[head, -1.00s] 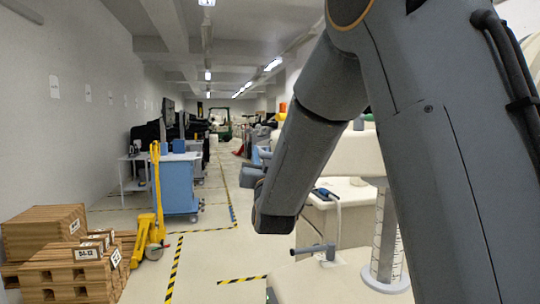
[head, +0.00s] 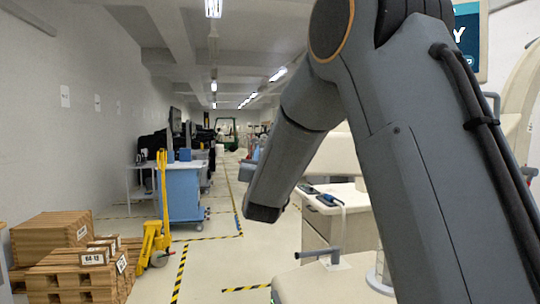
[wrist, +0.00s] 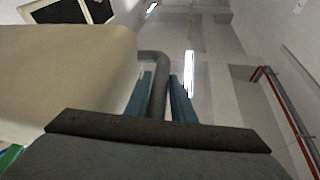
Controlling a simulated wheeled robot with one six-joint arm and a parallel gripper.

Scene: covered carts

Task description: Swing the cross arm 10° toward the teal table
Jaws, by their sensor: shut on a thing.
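In the wrist view, my gripper (wrist: 161,80) has its two blue fingers on either side of a grey bent bar (wrist: 152,56) and is shut on it. The bar curves left at its top toward a broad beige body (wrist: 70,75), which may be the cross arm. My arm hides much of the equipment there. I cannot pick out a clearly teal table.
A blue cart (head: 180,195) and a yellow pallet jack (head: 157,225) stand at left, beyond stacked wooden crates (head: 55,235). A beige cabinet (head: 330,228) and a grey handle (head: 318,253) are near my arm. The striped-tape aisle between is clear.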

